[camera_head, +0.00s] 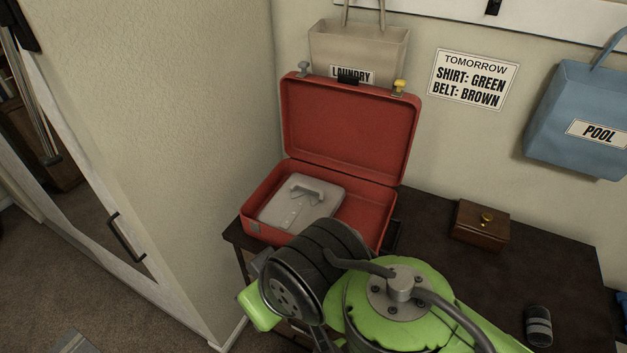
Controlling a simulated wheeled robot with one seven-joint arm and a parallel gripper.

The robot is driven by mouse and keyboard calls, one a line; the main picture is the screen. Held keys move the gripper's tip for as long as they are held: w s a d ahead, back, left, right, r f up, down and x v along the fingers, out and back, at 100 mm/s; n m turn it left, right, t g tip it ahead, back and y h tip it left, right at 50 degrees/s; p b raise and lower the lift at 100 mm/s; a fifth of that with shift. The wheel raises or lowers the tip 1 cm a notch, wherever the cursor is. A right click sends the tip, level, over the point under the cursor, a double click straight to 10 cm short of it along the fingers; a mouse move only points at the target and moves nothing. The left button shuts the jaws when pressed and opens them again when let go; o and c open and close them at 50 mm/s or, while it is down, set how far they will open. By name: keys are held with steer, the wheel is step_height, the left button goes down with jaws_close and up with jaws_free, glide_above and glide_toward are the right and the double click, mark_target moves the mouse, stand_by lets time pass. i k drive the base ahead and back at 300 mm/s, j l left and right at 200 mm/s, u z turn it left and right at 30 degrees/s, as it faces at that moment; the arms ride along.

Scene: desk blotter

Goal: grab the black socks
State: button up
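A small dark rolled bundle with a grey band (538,325) lies on the dark desk at the lower right; it looks like the black socks. Nothing touches it. My green and black arm fills the lower middle of the view, to the left of the bundle. My gripper's fingertips do not show, so what they hold is hidden.
An open red suitcase (372,212) holds a grey case with a handle (300,203). A brown wooden box (480,225) stands on the desk (560,265). A laundry bag (360,45) and a blue pool bag (580,115) hang behind. Something blue shows at the right edge.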

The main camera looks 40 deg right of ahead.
mark_target(539, 332)
steer(key=z, duration=3.85)
steer(key=k+l+u, duration=0.15)
steer(key=l+u, duration=0.35)
steer(key=k+l+u, duration=0.2)
steer(key=u, duration=0.3)
steer(key=l+u, duration=0.7)
steer(key=u, duration=0.25)
steer(key=l+u, duration=0.45)
steer(key=k+l+u, duration=0.15)
steer(key=u, duration=0.35)
steer(key=k+l+u, duration=0.15)
steer(key=l+u, duration=0.15)
steer(key=u, duration=0.15)
steer(key=l+u, duration=0.75)
steer(key=k+j, duration=0.05)
